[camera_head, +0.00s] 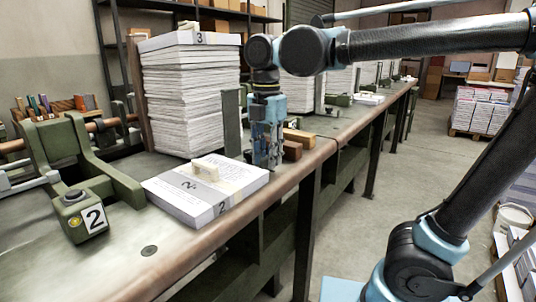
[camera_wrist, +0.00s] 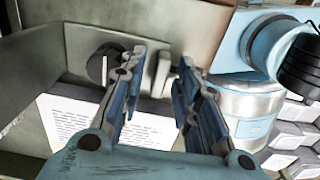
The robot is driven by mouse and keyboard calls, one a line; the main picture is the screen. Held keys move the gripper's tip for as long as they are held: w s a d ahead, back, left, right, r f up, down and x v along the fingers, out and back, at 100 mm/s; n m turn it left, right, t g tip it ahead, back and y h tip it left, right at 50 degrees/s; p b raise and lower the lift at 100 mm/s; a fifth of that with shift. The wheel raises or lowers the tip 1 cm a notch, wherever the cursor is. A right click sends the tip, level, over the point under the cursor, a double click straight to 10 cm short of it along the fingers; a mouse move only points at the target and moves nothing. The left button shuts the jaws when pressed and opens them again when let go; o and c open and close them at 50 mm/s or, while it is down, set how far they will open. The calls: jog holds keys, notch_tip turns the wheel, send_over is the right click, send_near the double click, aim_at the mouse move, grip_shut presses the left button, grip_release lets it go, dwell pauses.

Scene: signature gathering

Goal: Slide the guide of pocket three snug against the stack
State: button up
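The tall paper stack (camera_head: 193,95) of pocket three, marked 3, stands on the bench left of my gripper. A thin upright grey-green plate (camera_head: 231,123), which looks like its guide, stands at the stack's right side. My gripper (camera_head: 267,160) points down just right of this plate, low over the bench. In the wrist view my gripper (camera_wrist: 162,60) has its fingers apart. A pale grey upright piece (camera_wrist: 160,73) shows between the fingertips; contact cannot be told. A dark round knob (camera_wrist: 105,62) on a grey-green bracket lies left of the fingers.
A thick paper block (camera_head: 205,190) marked 2 lies in front of the gripper, close to the bench edge. A green block (camera_head: 80,215) marked 2 sits at left. Brown wooden blocks (camera_head: 296,142) lie just right of my gripper. The aisle floor at right is partly free.

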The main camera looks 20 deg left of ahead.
grip_shut()
jog(key=shift+w+a, duration=0.3)
jog(key=shift+a, duration=0.5)
jog(key=shift+w+a, duration=0.25)
jog(key=shift+a, duration=0.5)
jog(key=shift+w+a, duration=0.3)
jog(key=shift+a, duration=0.5)
jog(key=shift+r, duration=0.1)
jog(key=shift+o, duration=1.4)
grip_release()
jog(key=shift+a, duration=0.1)
